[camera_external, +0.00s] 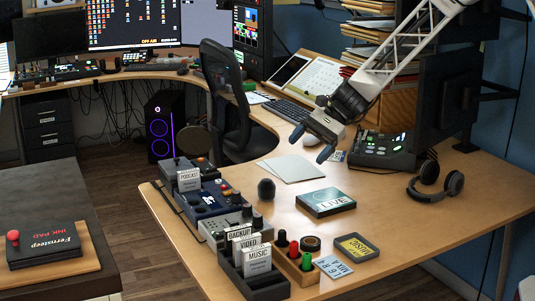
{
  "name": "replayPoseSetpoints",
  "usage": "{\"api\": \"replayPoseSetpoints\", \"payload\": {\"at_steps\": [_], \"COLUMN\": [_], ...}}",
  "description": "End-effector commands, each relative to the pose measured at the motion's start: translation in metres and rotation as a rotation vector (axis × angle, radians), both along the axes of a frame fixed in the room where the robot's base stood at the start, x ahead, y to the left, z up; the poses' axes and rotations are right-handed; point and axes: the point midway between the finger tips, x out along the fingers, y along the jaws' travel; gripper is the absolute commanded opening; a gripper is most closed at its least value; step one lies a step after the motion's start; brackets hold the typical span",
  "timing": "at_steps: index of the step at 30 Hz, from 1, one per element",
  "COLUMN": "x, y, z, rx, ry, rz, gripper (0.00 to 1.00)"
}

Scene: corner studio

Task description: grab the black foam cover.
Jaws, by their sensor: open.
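The black foam cover (266,189) is a small dark rounded piece standing on the wooden desk, left of the teal and black LIVE box. My gripper (311,146) hangs above the desk, up and to the right of the foam cover and apart from it. Its jaws are open, with the blue-tipped fingers pointing down over the grey sheets. Nothing shows between the fingers.
The LIVE box (325,202) lies right of the foam cover. Grey sheets (290,168) lie behind it. A mixer (235,226) and card boxes stand to the left. Headphones (436,184) and a control panel (383,149) are at the right. Bare desk surrounds the foam cover.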

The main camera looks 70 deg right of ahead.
Motion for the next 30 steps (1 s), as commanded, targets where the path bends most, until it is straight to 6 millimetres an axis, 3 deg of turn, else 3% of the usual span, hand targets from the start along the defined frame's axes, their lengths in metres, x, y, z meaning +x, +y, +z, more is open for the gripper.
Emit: {"api": "replayPoseSetpoints", "payload": {"at_steps": [15,24,30], "x": [0.07,0.096,0.104], "y": [-0.095,-0.153,-0.174], "z": [-0.094,-0.152,-0.176], "rx": [0.239,0.366,0.417], "ry": [0.07,0.1,0.11], "rz": [-0.324,-0.503,-0.573], "gripper": [0.86,0.86,0.86]}}
